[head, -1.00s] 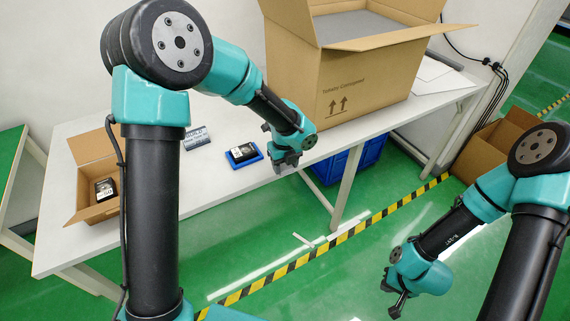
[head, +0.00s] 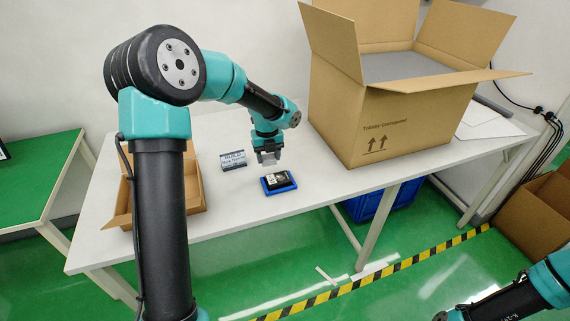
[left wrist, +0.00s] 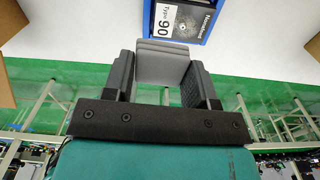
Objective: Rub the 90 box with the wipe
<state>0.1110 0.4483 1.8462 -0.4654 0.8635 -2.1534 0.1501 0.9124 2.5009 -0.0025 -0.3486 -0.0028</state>
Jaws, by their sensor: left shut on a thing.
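The 90 box (head: 278,180) is a small black box with a white label, lying in a shallow blue tray (head: 289,188) on the white table. In the left wrist view the box (left wrist: 187,22) shows its "Type 90" label, with the blue tray (left wrist: 148,18) around it. My left gripper (head: 268,157) is shut on a folded grey wipe (left wrist: 162,62). In the head view it hangs just behind the tray, with the wipe apart from the box as far as I can see. My right gripper (head: 440,316) is at the bottom edge, mostly cut off.
A large open carton (head: 400,125) stands on the table to the right. A small open carton (head: 194,185) is at the left, partly behind my left arm. The table between the tray and large carton is clear.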

